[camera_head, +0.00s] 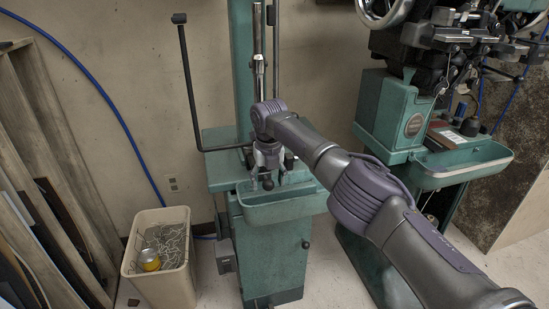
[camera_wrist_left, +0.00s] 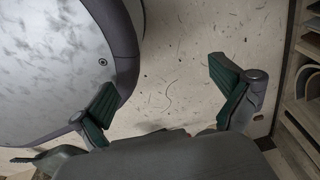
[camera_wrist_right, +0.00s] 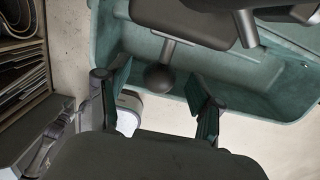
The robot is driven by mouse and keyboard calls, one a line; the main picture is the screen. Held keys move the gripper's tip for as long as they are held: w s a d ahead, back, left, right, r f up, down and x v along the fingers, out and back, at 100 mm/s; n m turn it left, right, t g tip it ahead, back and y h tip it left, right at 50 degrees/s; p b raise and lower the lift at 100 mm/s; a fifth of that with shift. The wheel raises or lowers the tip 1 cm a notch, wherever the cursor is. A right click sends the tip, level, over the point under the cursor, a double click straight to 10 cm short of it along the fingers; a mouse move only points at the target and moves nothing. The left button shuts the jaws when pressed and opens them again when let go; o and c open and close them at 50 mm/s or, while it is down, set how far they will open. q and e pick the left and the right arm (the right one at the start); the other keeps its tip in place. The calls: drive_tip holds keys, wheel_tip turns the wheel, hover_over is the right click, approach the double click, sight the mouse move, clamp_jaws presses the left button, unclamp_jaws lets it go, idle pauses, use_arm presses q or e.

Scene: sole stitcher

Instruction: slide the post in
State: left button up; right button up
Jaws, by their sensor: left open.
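My right gripper (camera_head: 267,176) is over the tray of the green machine at the middle of the head view. In the right wrist view its two fingers (camera_wrist_right: 150,88) stand apart. A short dark rod with a ball end (camera_wrist_right: 160,77) shows between them, not touched by either. I cannot tell how far beyond the fingertips it is, or whether it is the post. A thin black bent rod (camera_head: 190,88) with a block on top stands left of the machine's column. My left gripper (camera_wrist_left: 165,95) is open and empty above the floor, outside the head view.
The green tray (camera_wrist_right: 285,100) lies under my right gripper. A beige bin (camera_head: 163,275) with scraps and a yellow can stands left of the machine. Another green machine (camera_head: 392,115) stands at the right. Boards (camera_head: 50,130) lean at the left. Floor shows between the machines.

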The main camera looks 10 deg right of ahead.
drive_tip(key=shift+f, duration=0.1)
drive_tip(key=shift+s+r+p, duration=0.15)
drive_tip(key=shift+r+p, duration=0.3)
drive_tip(key=shift+p, duration=0.35)
use_arm(q)
drive_tip(key=s+a+f+p, duration=0.2)
drive_tip(key=s+p, duration=0.1)
drive_tip(key=s, duration=0.7)
use_arm(e)
drive_tip(key=shift+s+r, duration=0.25)
drive_tip(key=shift+r, duration=0.55)
use_arm(q)
wheel_tip(320, 180, up, 8)
drive_tip(key=p, duration=0.6)
drive_tip(key=shift+w+f+g+p, duration=0.25)
drive_tip(key=shift+g+p, duration=0.05)
drive_tip(key=shift+p, duration=0.05)
use_arm(e)
drive_tip(key=r, duration=0.2)
drive_tip(key=s+r, duration=0.1)
drive_tip(key=r, duration=0.1)
drive_tip(key=shift+s+r, duration=0.15)
drive_tip(key=shift+r, duration=0.15)
use_arm(q)
drive_tip(key=shift+d, duration=0.1)
use_arm(e)
drive_tip(key=shift+f, duration=0.1)
